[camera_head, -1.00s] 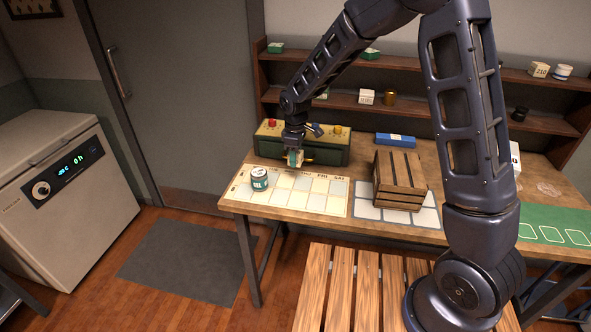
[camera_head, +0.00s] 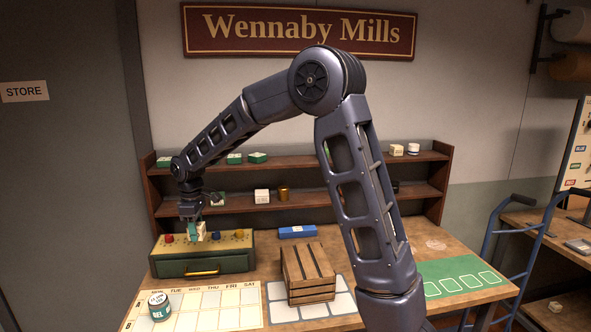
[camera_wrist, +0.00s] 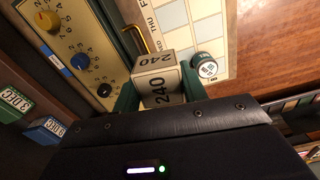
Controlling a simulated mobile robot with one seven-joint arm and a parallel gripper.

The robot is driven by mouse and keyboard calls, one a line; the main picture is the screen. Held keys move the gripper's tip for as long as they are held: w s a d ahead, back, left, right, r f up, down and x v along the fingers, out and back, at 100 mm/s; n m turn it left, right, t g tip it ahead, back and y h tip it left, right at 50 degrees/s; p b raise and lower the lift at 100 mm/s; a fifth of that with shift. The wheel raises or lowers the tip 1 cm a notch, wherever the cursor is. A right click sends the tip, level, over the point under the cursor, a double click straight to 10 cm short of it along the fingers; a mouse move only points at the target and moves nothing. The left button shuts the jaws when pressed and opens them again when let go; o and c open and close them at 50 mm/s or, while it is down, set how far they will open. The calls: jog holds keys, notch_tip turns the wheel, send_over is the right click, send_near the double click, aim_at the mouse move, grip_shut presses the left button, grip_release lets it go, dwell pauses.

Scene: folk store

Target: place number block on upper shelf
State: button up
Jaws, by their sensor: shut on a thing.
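My gripper (camera_head: 193,231) is shut on a cream number block (camera_wrist: 157,80) marked 240, seen between the green fingertips in the wrist view. In the head view the block (camera_head: 201,231) is small, held above the green box with knobs. The shelf unit stands against the back wall. Its upper shelf (camera_head: 300,158) carries green boxes (camera_head: 258,157) at left and a cream block (camera_head: 397,149) with a white and dark jar (camera_head: 413,148) at right. Its lower shelf (camera_head: 330,198) holds a white block (camera_head: 262,196) and a brass cup (camera_head: 283,193). My arm hides part of both shelves.
The green knob box (camera_head: 205,262) is under my gripper. A tin (camera_head: 159,307) stands on the weekday chart (camera_head: 225,312). A wooden crate (camera_head: 307,274) and blue box (camera_head: 297,232) stand mid-table. A green mat (camera_head: 455,278) lies at right.

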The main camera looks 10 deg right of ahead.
jog(key=w+d+r+m, duration=0.2)
jog(key=w+d+r, duration=0.4)
jog(key=w, duration=0.3)
jog(key=w+d+r+m, duration=0.3)
jog(key=w+d+r, duration=0.4)
jog(key=w+d, duration=0.1)
jog(key=w+d+r+m, duration=0.2)
jog(key=w+d+r, duration=0.4)
jog(key=w, duration=0.4)
jog(key=shift+d+r+m, duration=0.3)
jog(key=shift+d+r, duration=0.05)
jog(key=shift+d, duration=0.3)
jog(key=w+d+r+m, duration=0.25)
jog(key=d+r, duration=0.25)
jog(key=d, duration=0.7)
jog(key=w+d+r+m, duration=0.1)
jog(key=d+r+m, duration=0.3)
jog(key=d, duration=0.8)
jog(key=w+d+r+m, duration=0.2)
jog(key=d+r, duration=0.4)
jog(key=d, duration=0.6)
notch_tip(320, 180, down, 20)
jog(key=shift+s+r, duration=0.1)
jog(key=shift+r, duration=0.1)
jog(key=o, duration=1)
jog(key=shift+f, duration=0.1)
jog(key=shift+c, duration=0.2)
